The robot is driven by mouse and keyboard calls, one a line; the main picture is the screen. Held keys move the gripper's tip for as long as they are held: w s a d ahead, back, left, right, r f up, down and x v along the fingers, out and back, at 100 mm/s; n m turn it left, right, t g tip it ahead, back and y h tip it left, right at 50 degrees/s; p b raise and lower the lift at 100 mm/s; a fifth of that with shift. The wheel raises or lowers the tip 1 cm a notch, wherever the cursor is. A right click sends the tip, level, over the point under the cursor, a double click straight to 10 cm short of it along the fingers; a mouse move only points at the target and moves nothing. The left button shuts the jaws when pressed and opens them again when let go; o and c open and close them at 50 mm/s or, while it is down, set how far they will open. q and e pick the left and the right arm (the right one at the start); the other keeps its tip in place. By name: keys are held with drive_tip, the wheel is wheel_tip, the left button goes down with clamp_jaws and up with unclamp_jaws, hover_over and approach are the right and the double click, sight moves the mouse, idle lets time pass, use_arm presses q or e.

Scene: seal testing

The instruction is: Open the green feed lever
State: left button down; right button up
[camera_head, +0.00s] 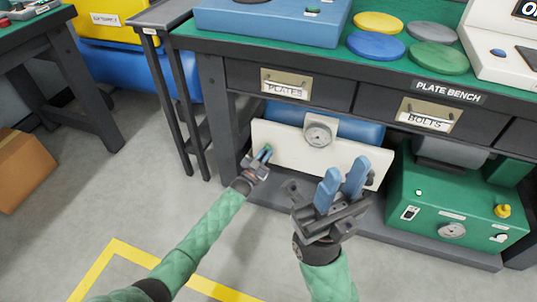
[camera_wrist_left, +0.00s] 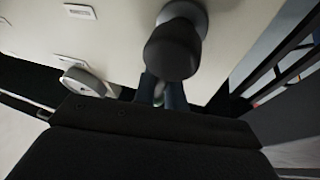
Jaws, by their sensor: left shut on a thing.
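The cream panel (camera_head: 345,150) stands low under the bench, with a round gauge (camera_head: 318,132) at its top. My left gripper (camera_head: 264,154) is at the panel's left end, shut on the green feed lever (camera_head: 268,147). Only a small bit of green shows between its fingers, so the lever's angle cannot be told. In the left wrist view the fingers (camera_wrist_left: 160,92) are partly hidden by the gripper body and a dark round knob (camera_wrist_left: 174,52). My right gripper (camera_head: 342,188) is open and empty, with blue fingers apart, in front of the panel.
A green box (camera_head: 455,205) with a gauge and a yellow knob stands on the lower shelf at right. Above are drawers and the bench top (camera_head: 310,50) with coloured plates. The bench leg (camera_head: 215,110) is close left of the panel. Open floor lies in front.

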use_arm(q)
drive_tip(key=shift+w+a+n+t+y, duration=0.1)
drive_tip(key=shift+a+n+t+y, duration=0.25)
drive_tip(key=shift+n, duration=0.45)
drive_tip(key=shift+a+n+t+y, duration=0.1)
drive_tip(key=shift+n+t+y, duration=0.3)
drive_tip(key=shift+n, duration=0.4)
drive_tip(key=shift+a, duration=0.1)
drive_tip(key=c, duration=1.5)
unclamp_jaws()
drive_tip(key=shift+o, duration=0.2)
drive_tip(key=shift+s+a+f, duration=0.15)
drive_tip(key=shift+s, duration=0.2)
drive_tip(key=p+v, duration=0.1)
drive_tip(key=v, duration=0.6)
